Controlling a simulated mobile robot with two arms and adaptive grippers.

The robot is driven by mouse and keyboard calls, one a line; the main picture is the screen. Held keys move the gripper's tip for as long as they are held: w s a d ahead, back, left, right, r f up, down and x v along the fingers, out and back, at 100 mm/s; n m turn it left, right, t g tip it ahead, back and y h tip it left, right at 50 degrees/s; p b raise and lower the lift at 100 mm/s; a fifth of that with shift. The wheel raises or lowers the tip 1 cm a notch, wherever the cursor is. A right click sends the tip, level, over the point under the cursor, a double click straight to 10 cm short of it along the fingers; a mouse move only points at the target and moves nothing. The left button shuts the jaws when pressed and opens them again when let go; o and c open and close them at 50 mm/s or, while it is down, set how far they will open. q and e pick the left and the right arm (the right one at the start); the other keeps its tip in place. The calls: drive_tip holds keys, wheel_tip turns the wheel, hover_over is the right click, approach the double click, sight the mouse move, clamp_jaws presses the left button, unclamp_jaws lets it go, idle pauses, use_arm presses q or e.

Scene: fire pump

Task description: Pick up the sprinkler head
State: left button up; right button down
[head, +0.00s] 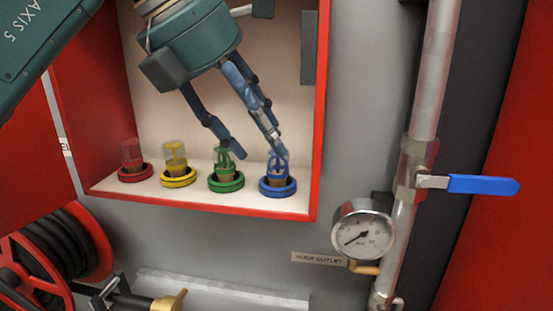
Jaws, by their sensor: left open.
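Four sprinkler heads stand in a row on the floor of a red-edged cabinet: red (132,154), yellow (175,158), green (224,164) and blue (277,168), each in a ring of its own colour. My left gripper (257,150) reaches in from above with its fingers pointing down, apart and empty. One fingertip is just above and right of the green head. The other overlaps the top of the blue head in the picture; I cannot tell whether it touches. My right gripper is not in view.
The red cabinet edge (205,204) runs below the row, and its right wall is close to the blue head. Right of it are a vertical pipe (430,90), a blue valve lever (483,185) and a pressure gauge (363,232). A hose reel (45,260) sits lower left.

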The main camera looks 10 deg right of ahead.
sight(272, 150)
use_arm(q)
drive_tip(key=shift+p+x, duration=0.65)
drive_tip(key=shift+x, duration=1.7)
drive_tip(key=shift+w+d, duration=0.15)
drive_tip(key=shift+w, duration=0.1)
drive_tip(key=shift+s, duration=0.15)
drive_tip(key=c, duration=1.1)
drive_tip(key=shift+c, duration=0.2)
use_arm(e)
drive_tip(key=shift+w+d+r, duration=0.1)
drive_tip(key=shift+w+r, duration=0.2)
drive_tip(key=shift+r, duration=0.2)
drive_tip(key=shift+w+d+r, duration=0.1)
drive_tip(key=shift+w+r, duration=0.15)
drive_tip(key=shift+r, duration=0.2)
use_arm(q)
drive_tip(key=shift+r, duration=0.15)
